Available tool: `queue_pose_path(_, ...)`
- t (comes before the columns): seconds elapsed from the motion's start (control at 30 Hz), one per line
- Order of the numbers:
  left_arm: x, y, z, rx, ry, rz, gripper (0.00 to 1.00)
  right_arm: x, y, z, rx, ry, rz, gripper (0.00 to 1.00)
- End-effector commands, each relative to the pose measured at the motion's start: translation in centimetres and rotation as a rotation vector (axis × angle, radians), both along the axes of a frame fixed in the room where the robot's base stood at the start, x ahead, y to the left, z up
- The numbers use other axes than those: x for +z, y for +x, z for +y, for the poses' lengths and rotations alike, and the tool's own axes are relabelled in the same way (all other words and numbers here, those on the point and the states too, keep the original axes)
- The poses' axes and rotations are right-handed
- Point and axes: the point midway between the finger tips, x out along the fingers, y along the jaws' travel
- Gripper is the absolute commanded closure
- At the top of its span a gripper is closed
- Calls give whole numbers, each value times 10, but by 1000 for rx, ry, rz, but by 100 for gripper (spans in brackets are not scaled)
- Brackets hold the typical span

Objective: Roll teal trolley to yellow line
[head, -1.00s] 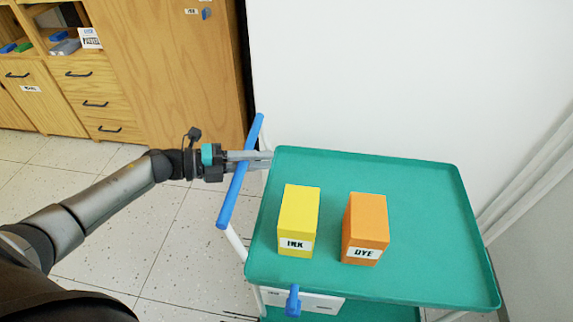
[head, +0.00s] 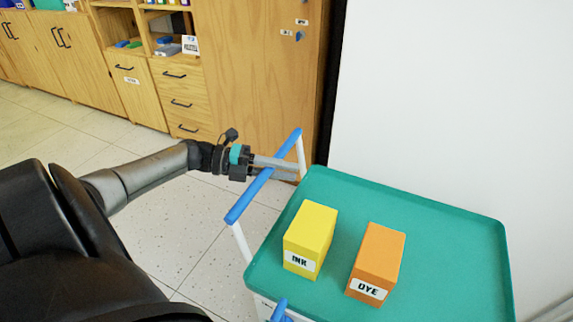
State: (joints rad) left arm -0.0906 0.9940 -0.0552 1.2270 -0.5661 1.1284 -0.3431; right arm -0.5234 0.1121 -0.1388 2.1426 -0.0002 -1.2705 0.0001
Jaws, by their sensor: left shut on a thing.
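The teal trolley (head: 430,235) stands at the lower right of the head view, with white posts and a blue push bar (head: 243,198) along its left side. A yellow box marked INK (head: 312,232) and an orange box marked DYE (head: 379,258) stand upright on its top tray. My left gripper (head: 275,168) is shut on the blue push bar near its far end, with the fingers reaching past the bar. My right gripper is not in view. No yellow line shows in this view.
Wooden cabinets (head: 255,70) with drawers and shelves line the back left. A white wall or panel (head: 450,90) rises behind the trolley. Speckled tile floor (head: 150,240) is clear left of the trolley. A blue part (head: 280,310) shows at the trolley's lower left.

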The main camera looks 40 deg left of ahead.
Motion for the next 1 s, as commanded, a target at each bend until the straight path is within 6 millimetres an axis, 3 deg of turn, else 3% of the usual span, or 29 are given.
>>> queue_pose_path(0.07, 0, 0, 1, 1, 1, 0, 100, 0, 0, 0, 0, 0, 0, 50)
queue_pose_path(0.1, 0, 0, 1, 1, 1, 0, 69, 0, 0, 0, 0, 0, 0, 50)
queue_pose_path(0.33, 0, 0, 0, 0, 1, 1, 44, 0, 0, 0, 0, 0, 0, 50)
queue_pose_path(0.7, 1, -4, 5, -1, 1, 2, 43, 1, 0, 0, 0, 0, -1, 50)
queue_pose_path(1.0, 13, -41, 53, 4, 4, 5, 43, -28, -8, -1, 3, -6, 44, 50)
